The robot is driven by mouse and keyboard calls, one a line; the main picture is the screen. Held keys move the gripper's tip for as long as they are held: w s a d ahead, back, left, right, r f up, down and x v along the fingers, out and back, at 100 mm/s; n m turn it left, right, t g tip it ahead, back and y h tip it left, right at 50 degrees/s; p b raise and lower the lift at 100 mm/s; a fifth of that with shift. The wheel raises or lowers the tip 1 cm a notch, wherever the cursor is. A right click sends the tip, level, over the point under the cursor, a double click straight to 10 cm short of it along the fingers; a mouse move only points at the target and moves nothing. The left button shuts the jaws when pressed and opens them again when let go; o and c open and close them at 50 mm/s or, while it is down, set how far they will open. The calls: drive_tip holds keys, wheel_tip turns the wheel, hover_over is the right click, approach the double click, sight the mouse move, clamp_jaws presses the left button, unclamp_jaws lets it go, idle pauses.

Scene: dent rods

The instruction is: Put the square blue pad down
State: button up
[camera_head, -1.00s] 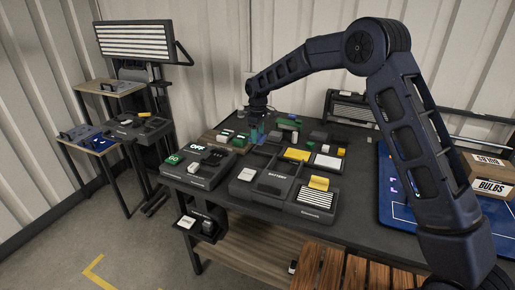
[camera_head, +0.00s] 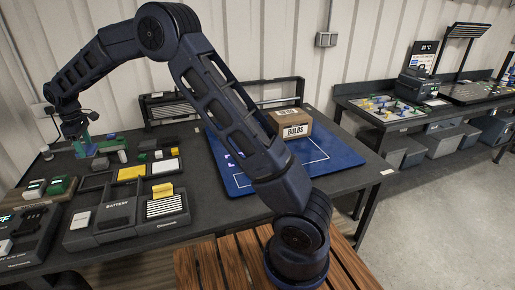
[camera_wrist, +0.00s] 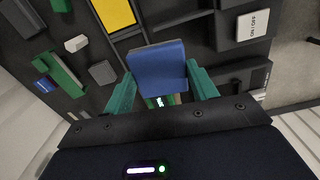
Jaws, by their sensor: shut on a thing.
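The square blue pad (camera_wrist: 160,67) is between the two green fingers of my gripper (camera_wrist: 163,90) in the wrist view. The fingers are shut on its sides, and the pad is seen from above. In the head view my gripper (camera_head: 86,147) points down over the left back part of the dark table (camera_head: 240,205). The pad is too small and covered there to make out clearly. I cannot tell how high the pad is above the table.
Yellow (camera_head: 131,173) and white (camera_head: 165,166) pads lie in dark trays near my gripper. Green and grey blocks stand close by. A blue mat (camera_head: 235,182) with a carton marked BULBS (camera_head: 289,124) lies to the right. A second bench (camera_head: 375,115) stands far right.

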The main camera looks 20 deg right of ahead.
drive_tip(key=w+d+m, duration=0.1)
drive_tip(key=w+d, duration=0.4)
drive_tip(key=d, duration=0.4)
drive_tip(key=w+d+r+m, duration=0.1)
drive_tip(key=w+d+m, duration=0.1)
drive_tip(key=w+d, duration=0.5)
drive_tip(key=w+d+m, duration=0.1)
drive_tip(key=w+d, duration=0.2)
drive_tip(key=d, duration=0.8)
drive_tip(key=w+d+m, duration=0.3)
drive_tip(key=d+m, duration=0.1)
drive_tip(key=d, duration=2)
drive_tip(key=s+d+r+m, duration=0.15)
drive_tip(key=s+d, duration=0.25)
drive_tip(key=d, duration=0.9)
drive_tip(key=s+d+m, duration=0.3)
drive_tip(key=d, duration=1)
drive_tip(key=s+d+m, duration=0.5)
drive_tip(key=s+d, duration=0.9)
drive_tip(key=d, duration=0.3)
drive_tip(key=shift+n, duration=0.25)
drive_tip(key=f, duration=2)
drive_tip(key=shift+s+d+f, duration=0.15)
drive_tip(key=shift+d+f, duration=0.05)
